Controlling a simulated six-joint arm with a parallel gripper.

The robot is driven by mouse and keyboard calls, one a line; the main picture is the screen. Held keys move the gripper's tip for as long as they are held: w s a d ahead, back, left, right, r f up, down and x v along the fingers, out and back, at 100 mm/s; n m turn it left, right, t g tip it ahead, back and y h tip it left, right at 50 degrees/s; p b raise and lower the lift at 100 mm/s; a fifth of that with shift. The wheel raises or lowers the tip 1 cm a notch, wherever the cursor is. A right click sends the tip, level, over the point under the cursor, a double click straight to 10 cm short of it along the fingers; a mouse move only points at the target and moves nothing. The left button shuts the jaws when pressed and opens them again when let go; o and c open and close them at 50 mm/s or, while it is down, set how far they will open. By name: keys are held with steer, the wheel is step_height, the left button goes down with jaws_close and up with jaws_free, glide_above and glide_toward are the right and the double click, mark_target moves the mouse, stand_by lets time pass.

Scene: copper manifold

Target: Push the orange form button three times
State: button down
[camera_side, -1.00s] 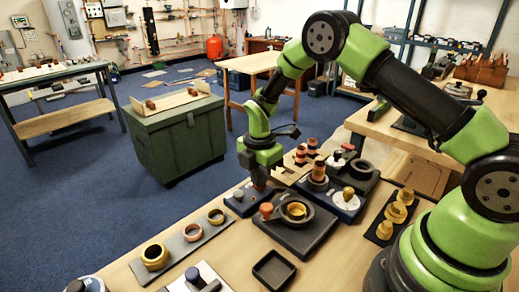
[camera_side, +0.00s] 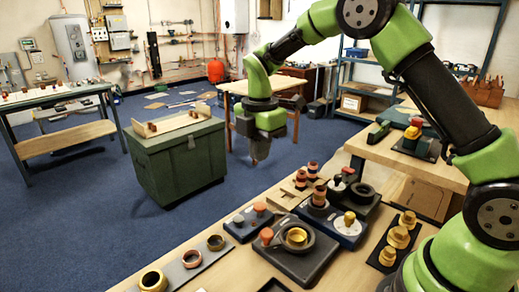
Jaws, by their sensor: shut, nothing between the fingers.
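An orange button (camera_side: 260,207) stands on the right part of a small dark box with blue sides (camera_side: 243,228) near the bench's far edge. A smaller grey button (camera_side: 238,219) sits beside it on the left. My gripper (camera_side: 256,160) points down above the orange button, clearly apart from it, and its fingers are shut and empty. A second orange-red knob (camera_side: 267,235) stands on a dark plate just in front of the box. I cannot read any labels.
The dark plate (camera_side: 312,266) carries a round die with a brass ring (camera_side: 297,236). Copper-banded posts (camera_side: 319,195), a grey and blue unit with a yellow knob (camera_side: 349,217), and a rack of brass fittings (camera_side: 398,237) stand to the right. Rings on a grey strip (camera_side: 190,258) lie to the left.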

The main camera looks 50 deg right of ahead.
mark_target(259, 204)
stand_by(0.3)
steer(key=shift+w+r, duration=0.1)
steer(key=shift+r, duration=0.85)
step_height(259, 204, down, 14)
steer(key=shift+f, duration=0.1)
